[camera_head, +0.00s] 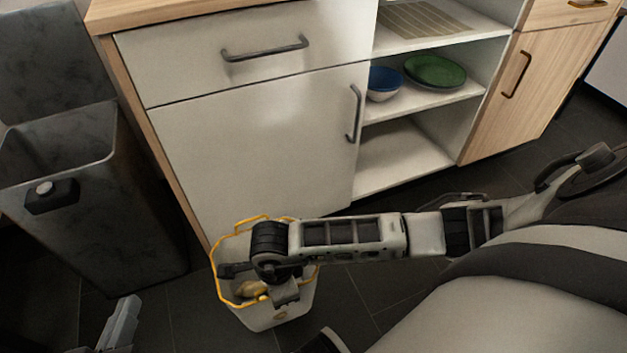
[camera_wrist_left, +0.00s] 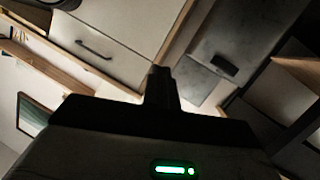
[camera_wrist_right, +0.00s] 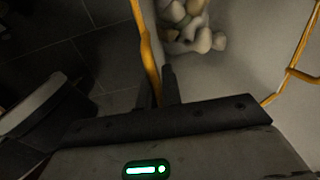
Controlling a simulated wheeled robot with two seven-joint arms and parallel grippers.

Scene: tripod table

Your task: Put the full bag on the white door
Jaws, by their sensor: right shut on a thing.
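The bag (camera_head: 262,317) is pale grey with a yellow rim and hangs low in front of the cabinet. Rounded beige and yellow pieces lie inside it; they also show in the right wrist view (camera_wrist_right: 190,28). My right gripper (camera_wrist_right: 160,88) is shut on the bag's yellow rim. In the head view its arm comes in from the right and covers part of the bag. The white door (camera_head: 255,145) is closed, with a dark upright handle (camera_head: 354,113) at its right edge. My left gripper (camera_head: 122,322) is low at the left, away from the bag; its fingers look together and empty in the left wrist view (camera_wrist_left: 162,80).
A tall dark grey bin (camera_head: 95,210) stands left of the cabinet. A white drawer (camera_head: 190,60) is above the door. Open shelves to the right hold a blue bowl (camera_head: 383,82) and a green plate (camera_head: 436,71). Dark floor tiles (camera_head: 350,300) are bare right of the bag.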

